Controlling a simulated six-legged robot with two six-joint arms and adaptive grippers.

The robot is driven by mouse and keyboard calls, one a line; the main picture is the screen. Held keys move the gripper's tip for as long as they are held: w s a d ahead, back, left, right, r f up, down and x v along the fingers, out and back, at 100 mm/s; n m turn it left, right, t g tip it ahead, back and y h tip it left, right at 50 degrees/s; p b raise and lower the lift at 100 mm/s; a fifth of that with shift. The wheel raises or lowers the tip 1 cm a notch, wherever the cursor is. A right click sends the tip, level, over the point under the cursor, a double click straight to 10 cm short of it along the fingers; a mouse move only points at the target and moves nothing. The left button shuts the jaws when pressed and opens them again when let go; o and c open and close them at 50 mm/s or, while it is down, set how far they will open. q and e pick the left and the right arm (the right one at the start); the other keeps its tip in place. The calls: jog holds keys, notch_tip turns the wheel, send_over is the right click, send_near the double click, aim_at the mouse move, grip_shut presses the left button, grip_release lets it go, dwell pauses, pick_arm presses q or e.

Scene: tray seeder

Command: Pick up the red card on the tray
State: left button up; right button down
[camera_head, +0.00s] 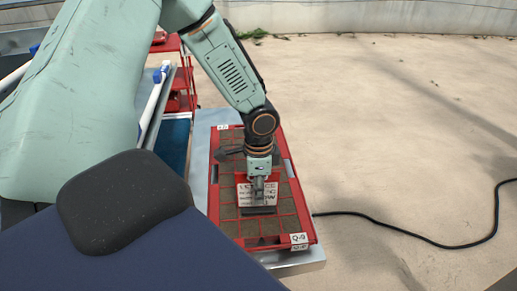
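The red tray (214,200) has a grid of soil-filled cells and lies on a light metal surface. A card (270,199) with white and red areas and printed lettering, its top line partly covered, is over the middle of the tray. My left gripper (258,196) comes down from above, with its fingers in front of the card and overlapping it. The fingers look close together, but their grip on the card is too small to make out. A dark patch shows just below the card's lower edge. My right gripper is out of view.
A white tag (299,238) marked Q-9 sits at the tray's near right corner. A black cable (430,241) runs over the concrete floor to the right. Red racks (180,91) stand behind on the left. The floor at right is otherwise clear.

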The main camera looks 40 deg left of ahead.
pick_arm(q)
jog(key=shift+a, duration=0.3)
jog(key=c, duration=0.6)
jog(key=shift+d, duration=0.25)
grip_shut()
jog(key=shift+a, duration=0.2)
